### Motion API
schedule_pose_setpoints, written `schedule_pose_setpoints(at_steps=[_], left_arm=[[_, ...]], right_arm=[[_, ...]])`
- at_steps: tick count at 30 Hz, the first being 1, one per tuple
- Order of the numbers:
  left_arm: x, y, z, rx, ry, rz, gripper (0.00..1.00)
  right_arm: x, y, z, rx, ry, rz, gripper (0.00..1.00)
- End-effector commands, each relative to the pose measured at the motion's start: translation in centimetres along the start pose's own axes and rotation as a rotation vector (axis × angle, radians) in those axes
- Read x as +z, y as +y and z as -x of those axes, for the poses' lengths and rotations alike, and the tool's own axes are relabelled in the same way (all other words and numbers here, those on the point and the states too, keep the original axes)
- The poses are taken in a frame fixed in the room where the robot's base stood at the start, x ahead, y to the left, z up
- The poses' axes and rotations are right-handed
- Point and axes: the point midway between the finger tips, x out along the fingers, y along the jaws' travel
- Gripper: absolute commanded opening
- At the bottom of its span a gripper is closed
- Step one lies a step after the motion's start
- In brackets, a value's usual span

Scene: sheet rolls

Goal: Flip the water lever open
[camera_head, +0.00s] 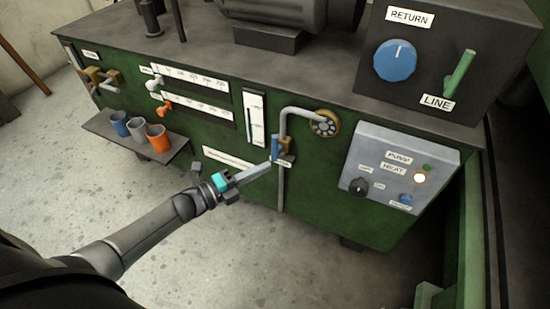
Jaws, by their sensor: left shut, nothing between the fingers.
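A blue lever handle (275,147) stands upright beside a brass valve (288,157) on a grey pipe (283,190) at the front of the green machine. A small label sits just below it, too small to read. It appears to be the water lever. My left gripper (268,166) is shut and empty. Its fingertips are just below and left of the blue handle, close to the label; I cannot tell whether they touch anything. My right gripper is not in view.
A grey control box (400,180) with knobs and a lit lamp is right of the pipe. A small shelf (165,153) with three cups projects at left. Open floor lies in front.

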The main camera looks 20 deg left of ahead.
Motion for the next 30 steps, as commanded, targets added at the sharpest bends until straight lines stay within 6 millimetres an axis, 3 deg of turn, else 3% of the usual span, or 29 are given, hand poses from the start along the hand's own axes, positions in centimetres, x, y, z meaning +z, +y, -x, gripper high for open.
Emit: schedule_pose_setpoints(at_steps=[7,25,30], left_arm=[[0.0,0.0,2.4,-0.001,0.000,0.000,0.00],[0.0,0.1,2.6,0.000,-0.001,0.001,0.00],[0.3,1.3,3.0,0.045,-0.055,0.085,0.00]], right_arm=[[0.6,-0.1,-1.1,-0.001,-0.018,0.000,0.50],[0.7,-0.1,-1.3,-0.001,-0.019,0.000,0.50],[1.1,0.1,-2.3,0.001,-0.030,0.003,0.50]])
